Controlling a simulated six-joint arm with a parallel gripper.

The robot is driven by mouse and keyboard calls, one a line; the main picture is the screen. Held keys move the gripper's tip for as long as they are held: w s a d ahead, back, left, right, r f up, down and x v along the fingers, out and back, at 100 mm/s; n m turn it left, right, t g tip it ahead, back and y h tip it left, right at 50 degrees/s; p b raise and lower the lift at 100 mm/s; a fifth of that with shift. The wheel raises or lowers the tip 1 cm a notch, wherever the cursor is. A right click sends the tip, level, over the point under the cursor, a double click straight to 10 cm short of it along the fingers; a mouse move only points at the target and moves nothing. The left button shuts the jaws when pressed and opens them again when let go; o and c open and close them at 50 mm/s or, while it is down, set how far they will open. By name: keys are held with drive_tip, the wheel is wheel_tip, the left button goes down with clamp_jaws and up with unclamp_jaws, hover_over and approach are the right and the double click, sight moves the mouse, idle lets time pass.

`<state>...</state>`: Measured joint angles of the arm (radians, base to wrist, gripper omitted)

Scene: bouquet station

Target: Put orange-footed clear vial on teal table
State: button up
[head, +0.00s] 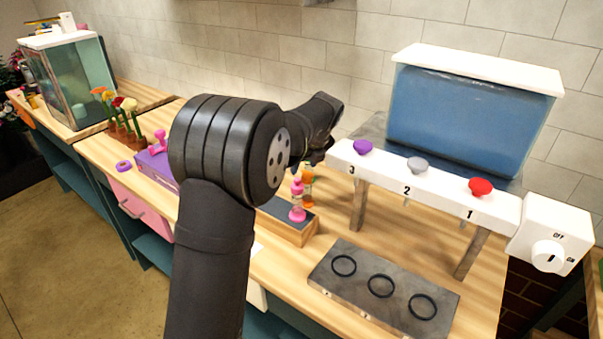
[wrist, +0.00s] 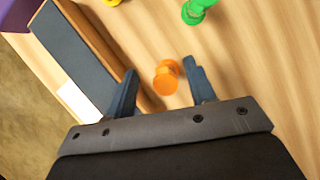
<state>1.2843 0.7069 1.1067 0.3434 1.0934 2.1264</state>
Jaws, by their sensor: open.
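The orange-footed vial (wrist: 166,80) is between the spread fingers of my gripper (wrist: 160,88) in the wrist view, close to the long block's edge, and its round orange end faces the camera. My gripper is open, with a gap visible on each side of the vial. In the head view, the vial (head: 308,174) shows partly behind a pink vial (head: 297,212), below my gripper (head: 316,160). Its clear part is hard to make out. Teal cabinet fronts (head: 153,248) show below the wooden tops; I cannot tell which is the teal table.
A grey-topped wooden block (head: 290,228) lies beside the vials. A green piece (wrist: 197,10) stands nearby. A grey plate with several rings (head: 385,287) and a dispenser with a blue tank (head: 460,120) are at right. Flowers (head: 120,115) and a glass tank (head: 75,85) are at left.

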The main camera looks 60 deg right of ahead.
drive_tip(key=v, duration=0.5)
drive_tip(key=shift+s+r, duration=0.1)
drive_tip(key=shift+r, duration=0.2)
drive_tip(key=shift+f, duration=0.15)
drive_tip(key=x, duration=1.2)
drive_tip(key=shift+a, duration=0.1)
wheel_tip(320, 180, up, 8)
drive_tip(key=shift+f, duration=0.2)
